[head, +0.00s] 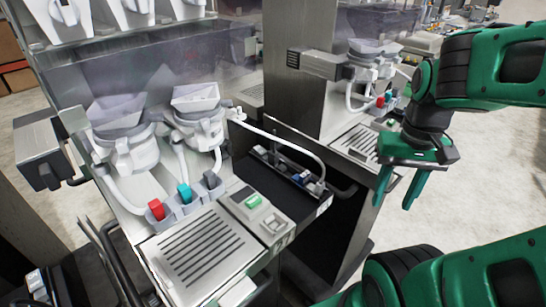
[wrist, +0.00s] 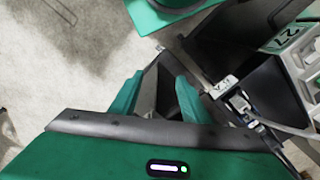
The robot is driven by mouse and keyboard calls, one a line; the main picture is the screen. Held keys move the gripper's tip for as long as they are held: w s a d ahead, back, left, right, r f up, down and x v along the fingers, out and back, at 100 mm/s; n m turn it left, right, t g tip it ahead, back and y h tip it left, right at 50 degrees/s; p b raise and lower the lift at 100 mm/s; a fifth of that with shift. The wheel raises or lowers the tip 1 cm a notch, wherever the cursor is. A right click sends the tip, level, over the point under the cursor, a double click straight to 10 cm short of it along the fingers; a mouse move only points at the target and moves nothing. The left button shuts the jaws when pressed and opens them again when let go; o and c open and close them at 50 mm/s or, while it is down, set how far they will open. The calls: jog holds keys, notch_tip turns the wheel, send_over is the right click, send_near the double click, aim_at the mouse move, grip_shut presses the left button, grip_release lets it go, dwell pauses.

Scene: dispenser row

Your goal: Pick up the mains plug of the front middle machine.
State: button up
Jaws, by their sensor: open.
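The front machine (head: 180,250) fills the left and middle of the head view, with two white dispensers and a drip grille. A white mains cable (head: 285,140) arcs from its right side down to a dark power strip (head: 270,158) on a black shelf. The cable ends in a small pale plug (head: 317,187) at the strip's right end; its exact shape is too small to tell. The strip and plug area also shows at the right of the wrist view (wrist: 240,103). My gripper (head: 396,202) is open and empty, fingers down, right of the plug and apart from it.
A steel post (head: 300,95) stands behind the strip. Another machine (head: 358,145) stands at the back right, close behind my gripper. Pale floor (head: 455,200) is open at the right.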

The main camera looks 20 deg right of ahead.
jog(key=w+a+r+m, duration=0.1)
jog(key=w+a+r, duration=0.2)
jog(key=w, duration=0.5)
jog(key=w+a+r+m, duration=0.2)
jog(key=w+a+r, duration=0.2)
jog(key=w, duration=0.3)
notch_tip(320, 180, up, 4)
jog(key=m, duration=0.4)
send_over(273, 151)
jog(key=f, duration=0.5)
jog(key=shift+w+f, duration=0.15)
jog(key=shift+w, duration=0.1)
jog(key=shift+s+f, duration=0.15)
jog(key=shift+f, duration=1.2)
jog(key=shift+s+f, duration=0.15)
jog(key=shift+f, duration=1.2)
grip_shut()
